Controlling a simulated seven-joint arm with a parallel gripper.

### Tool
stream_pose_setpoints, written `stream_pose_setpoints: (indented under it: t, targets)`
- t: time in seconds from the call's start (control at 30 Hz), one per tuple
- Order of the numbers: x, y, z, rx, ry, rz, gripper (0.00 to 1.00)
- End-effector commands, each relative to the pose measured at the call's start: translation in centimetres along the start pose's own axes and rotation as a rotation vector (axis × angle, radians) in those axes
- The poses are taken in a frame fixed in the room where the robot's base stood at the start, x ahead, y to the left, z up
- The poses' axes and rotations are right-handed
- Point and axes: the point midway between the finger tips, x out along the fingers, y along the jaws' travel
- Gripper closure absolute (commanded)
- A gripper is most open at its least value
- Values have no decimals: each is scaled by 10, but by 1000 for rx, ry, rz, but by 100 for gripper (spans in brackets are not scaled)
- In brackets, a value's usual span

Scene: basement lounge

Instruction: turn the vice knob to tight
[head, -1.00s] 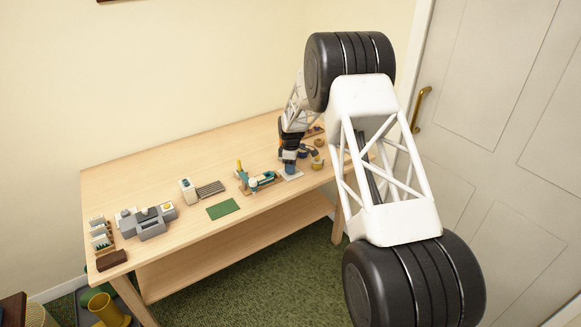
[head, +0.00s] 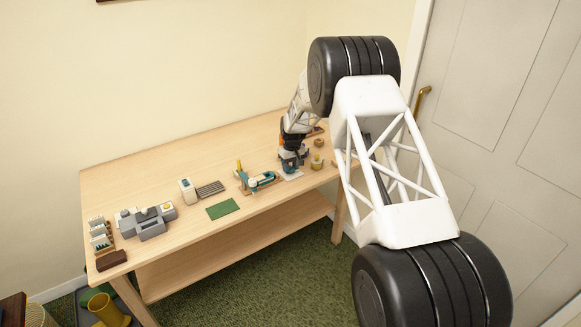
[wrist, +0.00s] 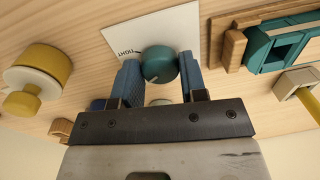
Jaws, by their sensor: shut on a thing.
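The vice knob (wrist: 160,64) is a round teal knob on a white plate (wrist: 192,30) in the wrist view. The plate bears a printed word that looks like "TIGHT", seen upside down, close to the knob's left side. My gripper (wrist: 160,72) has one blue finger on each side of the knob and is shut on it. In the head view my gripper (head: 291,162) is low over the white plate (head: 292,175) at the right part of the bench; the knob is hidden there.
A teal tool on a wooden base (head: 262,180) stands just left of the plate; it also shows in the wrist view (wrist: 262,50). A green mat (head: 222,209) and grey machine (head: 147,221) lie further left on the bench (head: 150,175).

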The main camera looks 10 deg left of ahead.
Motion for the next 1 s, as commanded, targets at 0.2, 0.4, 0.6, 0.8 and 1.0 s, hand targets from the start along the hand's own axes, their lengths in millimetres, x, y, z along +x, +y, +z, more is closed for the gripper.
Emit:
stream_pose_setpoints:
  t: [0.2,0.4,0.6,0.8,1.0]
  targets:
    - [2,0,2,204,10,-1,84]
    - [1,0,1,393,23,0,84]
    - [2,0,2,583,34,0,84]
    - [2,-1,2,766,46,0,84]
    - [2,-1,2,916,55,1,84]
